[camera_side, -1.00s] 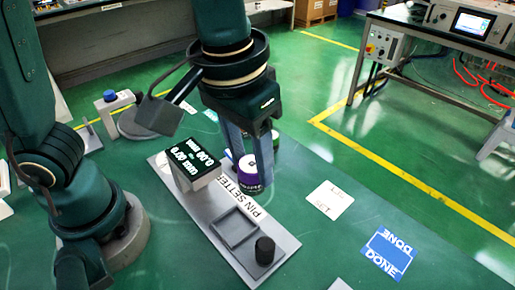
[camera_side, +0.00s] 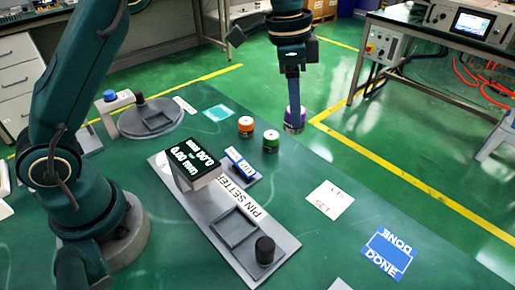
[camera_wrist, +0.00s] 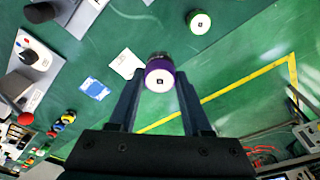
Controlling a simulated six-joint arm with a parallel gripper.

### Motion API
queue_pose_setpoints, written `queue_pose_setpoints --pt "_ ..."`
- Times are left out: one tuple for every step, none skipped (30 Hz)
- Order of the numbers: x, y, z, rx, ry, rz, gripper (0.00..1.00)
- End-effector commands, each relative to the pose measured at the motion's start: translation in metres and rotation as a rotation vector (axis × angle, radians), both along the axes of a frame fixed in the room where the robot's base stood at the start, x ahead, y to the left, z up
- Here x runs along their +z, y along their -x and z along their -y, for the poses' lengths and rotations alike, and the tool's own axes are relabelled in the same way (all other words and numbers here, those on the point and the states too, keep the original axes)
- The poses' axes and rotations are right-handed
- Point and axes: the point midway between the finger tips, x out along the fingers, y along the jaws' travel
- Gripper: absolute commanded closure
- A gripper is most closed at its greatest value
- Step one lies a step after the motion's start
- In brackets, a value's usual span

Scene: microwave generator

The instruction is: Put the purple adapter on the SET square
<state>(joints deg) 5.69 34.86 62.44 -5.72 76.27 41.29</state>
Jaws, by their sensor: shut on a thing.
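My gripper (camera_side: 293,108) is shut on the purple adapter (camera_side: 295,120) and holds it in the air at the back right of the green table in the side view. In the wrist view the purple adapter (camera_wrist: 159,76) sits between the two fingertips of my gripper (camera_wrist: 158,72), its pale round end facing the camera. A white square with upside-down dark lettering, which looks like SET, is the SET square (camera_side: 329,199). It lies flat and bare on the table, nearer the side camera than my gripper. It also shows in the wrist view (camera_wrist: 125,63).
A green adapter (camera_side: 271,141) and an orange adapter (camera_side: 246,126) stand on the table left of my gripper. The grey pin setter (camera_side: 205,203) carries a raised display (camera_side: 194,164) and a black knob (camera_side: 264,250). A blue DONE square (camera_side: 388,252) lies at the front right.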

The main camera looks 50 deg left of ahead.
Motion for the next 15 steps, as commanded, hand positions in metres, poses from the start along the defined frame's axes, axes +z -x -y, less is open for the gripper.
queue_pose_setpoints --pt "-0.003 0.0 0.0 0.007 0.001 -0.001 1.0" --pt "-0.005 -0.001 0.001 0.011 0.0 0.0 1.0" --pt "-0.008 -0.001 0.004 0.012 0.001 -0.001 1.0" --pt "-0.011 -0.001 0.009 0.012 0.001 -0.002 1.0" --pt "-0.014 -0.001 0.014 0.011 0.0 -0.002 1.0" --pt "-0.019 0.0 0.023 0.009 0.0 -0.003 1.0" --pt "-0.023 -0.001 0.03 0.008 -0.001 -0.002 1.0" --pt "-0.027 -0.001 0.037 0.008 -0.001 -0.002 1.0" --pt "-0.033 -0.001 0.045 0.008 -0.001 -0.002 1.0" --pt "-0.037 -0.001 0.052 0.008 -0.001 -0.002 1.0" --pt "-0.041 -0.001 0.059 0.008 -0.001 -0.002 1.0" --pt "-0.046 -0.001 0.067 0.008 -0.001 -0.002 1.0" --pt "-0.05 -0.001 0.074 0.009 -0.002 -0.002 1.0" --pt "-0.053 -0.002 0.08 0.009 -0.001 0.0 1.0" --pt "-0.058 -0.002 0.087 0.01 -0.001 0.0 1.0"
